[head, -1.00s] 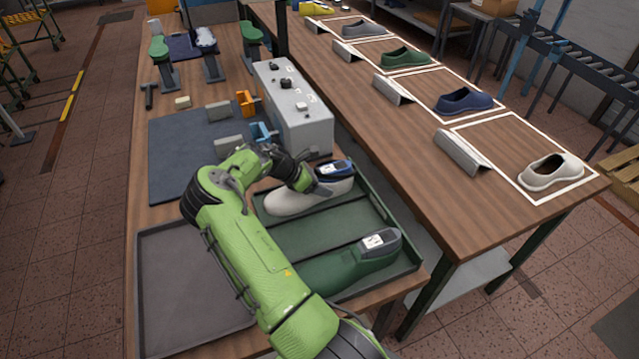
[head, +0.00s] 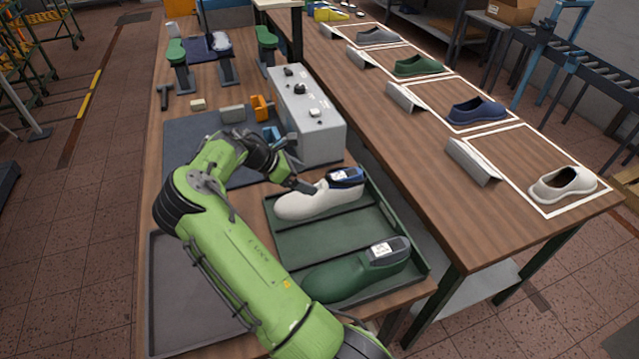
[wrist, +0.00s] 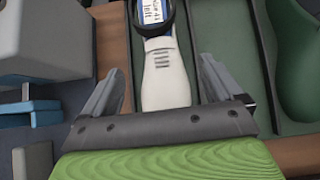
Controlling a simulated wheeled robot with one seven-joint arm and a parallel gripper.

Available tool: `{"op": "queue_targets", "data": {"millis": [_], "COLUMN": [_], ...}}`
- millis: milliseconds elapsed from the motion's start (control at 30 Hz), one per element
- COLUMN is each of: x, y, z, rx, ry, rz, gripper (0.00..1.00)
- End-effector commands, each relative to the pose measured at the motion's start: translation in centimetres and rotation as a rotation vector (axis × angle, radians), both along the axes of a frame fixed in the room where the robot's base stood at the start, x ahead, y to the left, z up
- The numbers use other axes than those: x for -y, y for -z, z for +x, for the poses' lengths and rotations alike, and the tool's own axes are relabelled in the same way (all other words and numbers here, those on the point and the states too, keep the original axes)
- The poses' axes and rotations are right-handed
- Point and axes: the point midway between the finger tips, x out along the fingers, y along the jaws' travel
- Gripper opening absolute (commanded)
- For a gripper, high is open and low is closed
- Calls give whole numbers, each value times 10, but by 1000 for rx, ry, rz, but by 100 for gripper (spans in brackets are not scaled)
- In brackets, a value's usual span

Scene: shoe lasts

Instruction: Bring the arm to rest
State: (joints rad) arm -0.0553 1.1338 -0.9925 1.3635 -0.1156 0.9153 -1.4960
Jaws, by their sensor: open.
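A white shoe last (head: 312,200) with a blue top and a label lies in the tray's upper compartment. It also shows in the wrist view (wrist: 164,80), beyond and below the fingers. A green shoe last (head: 350,272) with a label lies in the tray's lower compartment. The tray's middle compartment looks empty.
A grey control box (head: 308,120) stands just behind the tray. An empty dark tray (head: 190,290) lies left of my arm. The right table (head: 440,150) holds several shoes in white outlines.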

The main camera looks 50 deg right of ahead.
Motion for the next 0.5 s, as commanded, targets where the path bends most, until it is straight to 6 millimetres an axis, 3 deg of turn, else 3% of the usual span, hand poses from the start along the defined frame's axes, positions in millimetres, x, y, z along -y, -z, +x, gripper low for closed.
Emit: {"op": "queue_targets", "data": {"millis": [200,500], "x": [-22,-24], "y": [-26,-28], "z": [13,14], "rx": [0,0], "ry": [-1,1], "rz": [-1,-1], "gripper": [93,93]}}
